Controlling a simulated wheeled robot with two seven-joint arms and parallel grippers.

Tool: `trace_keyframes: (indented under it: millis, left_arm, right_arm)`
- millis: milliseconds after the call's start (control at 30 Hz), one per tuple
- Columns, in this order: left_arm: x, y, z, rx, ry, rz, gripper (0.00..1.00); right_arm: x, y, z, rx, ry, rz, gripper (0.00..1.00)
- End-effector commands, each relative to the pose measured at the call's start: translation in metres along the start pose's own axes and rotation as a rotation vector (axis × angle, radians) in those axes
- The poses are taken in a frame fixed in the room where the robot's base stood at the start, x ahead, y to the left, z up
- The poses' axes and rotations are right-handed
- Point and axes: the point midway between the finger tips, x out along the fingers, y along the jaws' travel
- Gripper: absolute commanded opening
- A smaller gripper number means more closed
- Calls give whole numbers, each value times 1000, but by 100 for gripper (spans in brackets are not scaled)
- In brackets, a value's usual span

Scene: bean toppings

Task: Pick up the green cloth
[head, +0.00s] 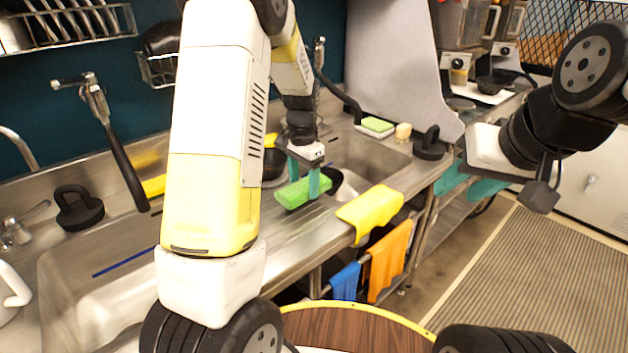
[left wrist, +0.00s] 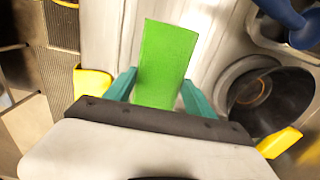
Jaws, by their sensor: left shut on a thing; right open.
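The green cloth (head: 300,192) is a bright green flat piece at the metal sink counter, between the teal fingers of my left gripper (head: 304,180). In the left wrist view the green cloth (left wrist: 166,62) extends out between both fingers of the left gripper (left wrist: 160,90), which is shut on it. Whether the cloth still touches the counter is hard to tell. My right gripper (head: 480,182) is open and empty at the right, over the floor side, away from the sink.
A yellow cloth (head: 370,209) drapes over the counter's front edge. An orange cloth (head: 390,258) and a blue cloth (head: 345,281) hang below it. A dark pan (left wrist: 270,100) lies beside the green cloth.

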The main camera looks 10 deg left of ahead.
Motion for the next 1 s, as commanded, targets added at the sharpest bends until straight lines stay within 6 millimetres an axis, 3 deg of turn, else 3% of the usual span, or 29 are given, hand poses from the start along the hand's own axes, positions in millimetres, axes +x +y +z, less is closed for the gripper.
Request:
trace_keyframes:
  millis: [400, 600, 1000]
  left_arm:
    - [-11, 59, 86, 1, 1, 2, 23]
    - [-14, 81, 117, 2, 0, 1, 23]
    - [-15, 91, 132, 0, 0, 0, 23]
  right_arm:
    - [0, 0, 0, 0, 0, 0, 41]
    - [0, 0, 0, 0, 0, 0, 41]
    - [0, 0, 0, 0, 0, 0, 41]
